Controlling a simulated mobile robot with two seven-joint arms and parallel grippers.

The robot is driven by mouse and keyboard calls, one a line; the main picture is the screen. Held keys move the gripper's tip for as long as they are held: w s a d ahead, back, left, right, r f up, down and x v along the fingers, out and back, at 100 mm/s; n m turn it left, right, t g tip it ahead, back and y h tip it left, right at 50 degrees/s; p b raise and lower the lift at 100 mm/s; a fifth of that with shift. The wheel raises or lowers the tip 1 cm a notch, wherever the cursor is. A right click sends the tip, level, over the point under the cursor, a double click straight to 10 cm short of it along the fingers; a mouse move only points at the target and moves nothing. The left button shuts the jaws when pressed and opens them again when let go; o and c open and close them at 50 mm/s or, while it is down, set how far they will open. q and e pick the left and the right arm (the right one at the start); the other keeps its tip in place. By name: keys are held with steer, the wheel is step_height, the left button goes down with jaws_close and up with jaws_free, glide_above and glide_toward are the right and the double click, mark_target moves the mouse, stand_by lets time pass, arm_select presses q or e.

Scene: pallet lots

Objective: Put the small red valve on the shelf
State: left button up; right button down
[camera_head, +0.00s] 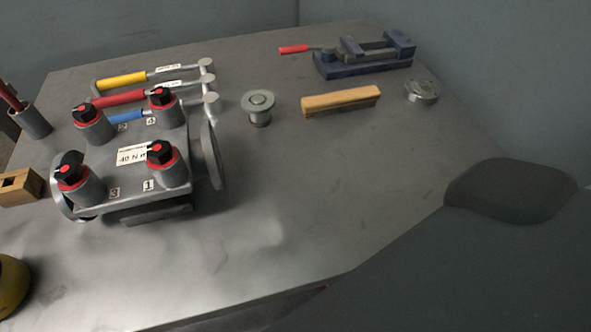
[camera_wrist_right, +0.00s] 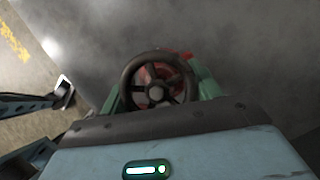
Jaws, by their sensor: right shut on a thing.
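In the right wrist view, a valve with a dark spoked handwheel (camera_wrist_right: 157,82) sits between the green fingers of my right gripper (camera_wrist_right: 162,88). Small parts of a red body show behind the wheel. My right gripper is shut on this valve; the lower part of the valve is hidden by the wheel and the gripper. The head view shows neither this valve nor my right gripper. My left gripper is in neither view. I cannot make out a shelf in either view.
In the head view, a grey metal table (camera_head: 290,220) carries a flanged block (camera_head: 125,150) with several red-and-black knobs, wrenches with coloured grips (camera_head: 122,80), a spool-like part (camera_head: 258,108), a wooden brush (camera_head: 340,101), a blue vise (camera_head: 365,55) and a small flange (camera_head: 422,91). The table's front right is clear.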

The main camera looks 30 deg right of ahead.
steer(key=shift+w+d, duration=0.25)
steer(key=shift+w, duration=0.25)
steer(key=shift+w+d+f+b, duration=0.1)
steer(key=shift+f+b, duration=0.2)
step_height(320, 180, down, 2)
steer(key=shift+b, duration=0.4)
steer(key=shift+f, duration=0.4)
steer(key=shift+f+b, duration=0.2)
steer(key=shift+b, duration=0.1)
steer(key=shift+c, duration=1.6)
jaws_free()
